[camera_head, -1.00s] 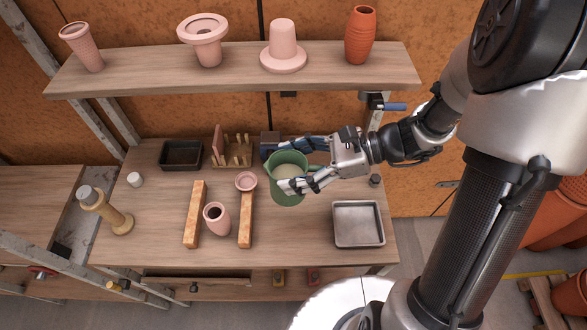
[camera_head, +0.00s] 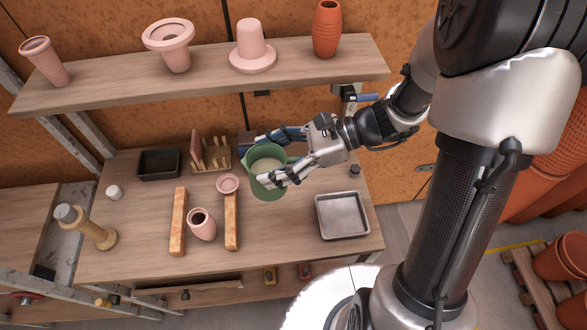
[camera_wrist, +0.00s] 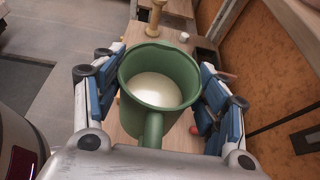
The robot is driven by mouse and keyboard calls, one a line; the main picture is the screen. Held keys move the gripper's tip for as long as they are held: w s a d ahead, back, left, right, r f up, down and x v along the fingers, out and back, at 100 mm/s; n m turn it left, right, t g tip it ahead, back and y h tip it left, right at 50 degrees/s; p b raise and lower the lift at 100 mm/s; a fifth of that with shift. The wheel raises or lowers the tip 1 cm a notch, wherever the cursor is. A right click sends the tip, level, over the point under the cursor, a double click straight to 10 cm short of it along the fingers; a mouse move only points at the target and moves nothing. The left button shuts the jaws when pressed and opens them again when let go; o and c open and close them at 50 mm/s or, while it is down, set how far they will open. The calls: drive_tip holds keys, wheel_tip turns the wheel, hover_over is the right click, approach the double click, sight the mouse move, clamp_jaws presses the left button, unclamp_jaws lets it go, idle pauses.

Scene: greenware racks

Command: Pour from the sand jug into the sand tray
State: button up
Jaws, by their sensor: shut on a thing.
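The green sand jug (camera_head: 264,187) is upright, with pale sand inside, over the back middle of the bench. My gripper (camera_head: 254,165) is shut on the jug, one finger on each side. In the wrist view the jug (camera_wrist: 133,113) sits between the blue-padded fingers (camera_wrist: 160,92), its handle pointing toward my wrist. I cannot tell whether its base touches the bench. An empty grey metal tray (camera_head: 343,236) lies at the bench's front right, apart from the jug. A dark tray (camera_head: 142,177) lies at the back left. I cannot tell by looks which is the sand tray.
Two wooden bars (camera_head: 179,222) lie left of the jug, with a pink pot (camera_head: 202,227) between them and a small pink dish (camera_head: 228,183). A peg rack (camera_head: 217,165) stands behind. A shelf (camera_head: 120,86) with pots overhangs the back. Bench space before the jug is clear.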

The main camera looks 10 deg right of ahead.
drive_tip(key=s+f+n+g+h, duration=0.8)
drive_tip(key=s+f+n+g, duration=0.1)
drive_tip(key=s+n+g, duration=0.45)
drive_tip(key=d+f+n+h, duration=0.4)
drive_tip(key=d+n+h, duration=0.1)
drive_tip(key=n+h, duration=0.45)
drive_tip(key=w+a+f+n+t+h, duration=0.1)
drive_tip(key=w+f+n+t+h, duration=0.4)
drive_tip(key=w+n+t+h, duration=0.4)
drive_tip(key=w+n+t, duration=0.2)
drive_tip(key=n+t, duration=0.1)
drive_tip(key=n, duration=0.1)
drive_tip(key=shift+w+f, duration=0.2)
drive_tip(key=shift+w, duration=0.15)
drive_tip(key=shift+d, duration=0.1)
